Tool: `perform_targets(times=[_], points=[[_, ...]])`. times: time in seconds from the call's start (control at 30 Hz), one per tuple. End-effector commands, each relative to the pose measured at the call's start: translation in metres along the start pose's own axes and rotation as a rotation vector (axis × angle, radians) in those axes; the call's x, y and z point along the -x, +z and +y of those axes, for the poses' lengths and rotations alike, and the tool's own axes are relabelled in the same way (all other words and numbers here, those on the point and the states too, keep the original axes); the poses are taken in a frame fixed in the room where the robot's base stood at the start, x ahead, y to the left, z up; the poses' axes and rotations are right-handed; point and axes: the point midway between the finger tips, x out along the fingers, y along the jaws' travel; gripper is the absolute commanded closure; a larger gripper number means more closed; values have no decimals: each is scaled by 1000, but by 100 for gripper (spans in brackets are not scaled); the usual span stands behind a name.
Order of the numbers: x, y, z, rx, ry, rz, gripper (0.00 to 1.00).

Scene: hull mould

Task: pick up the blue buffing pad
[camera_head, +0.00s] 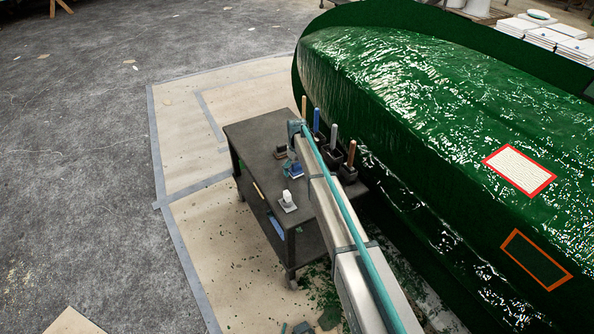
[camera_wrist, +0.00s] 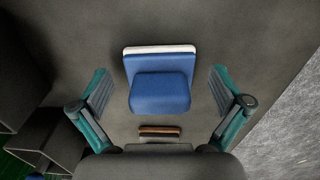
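The blue buffing pad (camera_wrist: 160,92) lies on the dark cart top in the wrist view, a blue block on a wider base with a white edge on the far side. My gripper (camera_wrist: 161,76) is open above it, with one teal-edged finger on each side of the pad and a gap on both sides. In the head view, the blue pad (camera_head: 297,171) shows small beside my arm, partly hidden by the gripper. My gripper (camera_head: 291,168) is over the cart there, its fingers too small to make out well.
The cart (camera_head: 250,132) also carries a white-topped block (camera_head: 287,201) and several dark holders with upright handles (camera_head: 351,153) on the right. A brown strip (camera_wrist: 159,131) lies close to the pad. The glossy green hull (camera_head: 430,110) stands right behind the cart.

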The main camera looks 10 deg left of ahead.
Motion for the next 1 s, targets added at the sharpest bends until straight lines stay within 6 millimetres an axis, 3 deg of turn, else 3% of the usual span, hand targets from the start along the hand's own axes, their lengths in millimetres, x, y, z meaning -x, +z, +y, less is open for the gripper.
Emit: perform_targets(times=[0.03, 0.37, 0.77, 1.0], points=[[0, 0, 0, 0, 0, 0, 8], [0, 0, 0, 0, 0, 0, 63], [6, 0, 0, 0, 0, 1, 64], [30, 0, 0, 0, 1, 2, 64]])
